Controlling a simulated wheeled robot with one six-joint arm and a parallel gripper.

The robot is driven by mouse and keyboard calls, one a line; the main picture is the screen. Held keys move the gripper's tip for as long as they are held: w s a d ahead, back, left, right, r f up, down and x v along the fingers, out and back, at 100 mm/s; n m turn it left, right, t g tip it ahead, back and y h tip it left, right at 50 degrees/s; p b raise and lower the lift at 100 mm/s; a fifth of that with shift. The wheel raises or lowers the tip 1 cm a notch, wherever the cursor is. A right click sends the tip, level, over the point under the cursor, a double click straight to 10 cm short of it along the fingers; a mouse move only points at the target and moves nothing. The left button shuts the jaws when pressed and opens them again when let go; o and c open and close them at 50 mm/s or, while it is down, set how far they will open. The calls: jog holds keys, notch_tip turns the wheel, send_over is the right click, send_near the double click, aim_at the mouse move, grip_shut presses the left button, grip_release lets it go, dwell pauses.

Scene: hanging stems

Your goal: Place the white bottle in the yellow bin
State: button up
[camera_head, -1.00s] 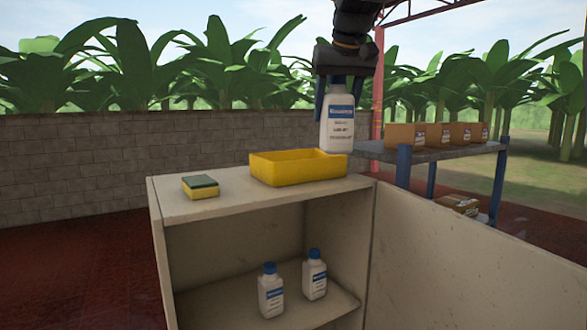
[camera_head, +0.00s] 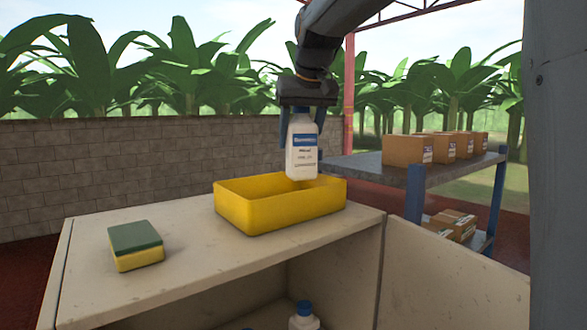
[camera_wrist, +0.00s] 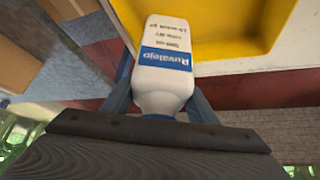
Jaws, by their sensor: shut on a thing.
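The white bottle (camera_head: 302,157) has a blue label and hangs upright in my gripper (camera_head: 301,122), whose blue fingers are shut on its upper part. In the head view the bottle's base overlaps the right part of the yellow bin (camera_head: 262,217), near its back rim. In the wrist view the bottle (camera_wrist: 163,62) shows with its base beside the inside of the yellow bin (camera_wrist: 240,40). I cannot tell whether the base is below the bin's rim. The bin looks empty where I can see into it.
The bin stands on top of a pale cabinet (camera_head: 180,282). A green and yellow sponge (camera_head: 136,247) lies to its left. Another white bottle with a blue cap (camera_head: 303,315) is inside the cabinet. A grey shelf (camera_head: 368,170) with several cardboard boxes (camera_head: 408,150) stands at the right.

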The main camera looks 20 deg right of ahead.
aim_at(305, 129)
jog(key=shift+f+p, duration=1)
jog(key=shift+f, duration=1.95)
jog(key=shift+f, duration=0.1)
jog(key=o, duration=1.6)
jog(key=shift+f, duration=0.1)
jog(key=shift+c, duration=0.2)
jog(key=shift+s+r, duration=0.2)
jog(key=shift+r, duration=0.25)
jog(key=b+v, duration=0.5)
jog(key=v, duration=0.6)
jog(key=shift+r, duration=0.1)
jog(key=shift+s, duration=0.2)
